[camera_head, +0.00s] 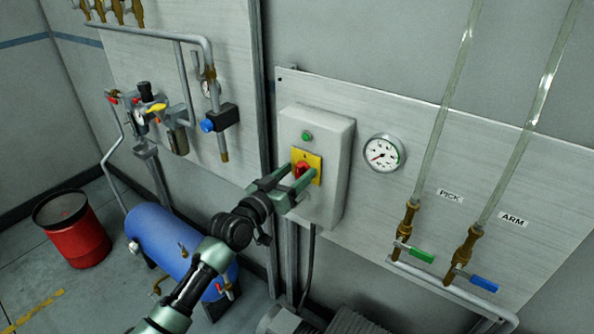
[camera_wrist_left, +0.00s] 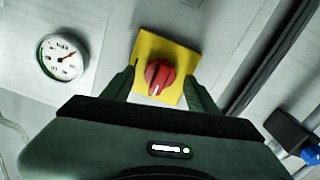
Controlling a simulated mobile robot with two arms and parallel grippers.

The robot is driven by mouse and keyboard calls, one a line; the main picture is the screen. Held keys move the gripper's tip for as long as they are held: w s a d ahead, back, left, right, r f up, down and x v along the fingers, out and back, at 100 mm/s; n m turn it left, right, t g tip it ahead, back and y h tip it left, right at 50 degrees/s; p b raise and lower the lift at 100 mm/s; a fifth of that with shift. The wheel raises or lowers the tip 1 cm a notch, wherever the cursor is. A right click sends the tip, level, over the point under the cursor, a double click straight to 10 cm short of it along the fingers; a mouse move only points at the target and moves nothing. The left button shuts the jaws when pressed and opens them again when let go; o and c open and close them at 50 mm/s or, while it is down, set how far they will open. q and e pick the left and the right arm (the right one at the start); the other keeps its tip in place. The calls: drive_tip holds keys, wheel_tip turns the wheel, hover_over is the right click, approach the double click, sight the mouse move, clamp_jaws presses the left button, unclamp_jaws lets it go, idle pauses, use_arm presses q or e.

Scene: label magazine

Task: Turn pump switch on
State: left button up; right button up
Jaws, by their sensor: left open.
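The pump switch is a red rotary knob (camera_head: 302,170) on a yellow plate (camera_head: 314,160), set on the front of a grey box (camera_head: 333,140) on the wall panel. A green round lamp or button (camera_head: 307,136) sits above it. My left gripper (camera_head: 299,176) is at the plate with its fingers on either side of the knob. In the left wrist view the red knob (camera_wrist_left: 159,76) with its white mark shows between the two open fingertips (camera_wrist_left: 160,84), with gaps on both sides. Contact with the plate cannot be told. My right gripper is not in view.
A pressure gauge (camera_head: 384,153) is right of the box. Green (camera_head: 421,255) and blue (camera_head: 484,284) valve handles sit below clear tubes at the right. A blue tank (camera_head: 165,240) and a red bin (camera_head: 78,232) stand at the left. Pipes and fittings line the left panel.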

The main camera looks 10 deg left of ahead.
use_arm(q)
drive_tip(key=shift+w+d, duration=0.1)
drive_tip(key=shift+w, duration=0.1)
clamp_jaws()
drive_tip(key=shift+m, duration=0.4)
drive_tip(key=m+b, duration=0.1)
drive_tip(key=m, duration=0.2)
drive_tip(key=shift+m, duration=0.3)
drive_tip(key=m, duration=0.4)
drive_tip(key=shift+d+m, duration=0.15)
drive_tip(key=shift+m, duration=0.15)
drive_tip(key=m, duration=0.4)
drive_tip(key=shift+f, duration=0.1)
drive_tip(key=shift+s+m, duration=0.1)
drive_tip(key=shift+m, duration=2.4)
drive_tip(key=shift+f, duration=0.1)
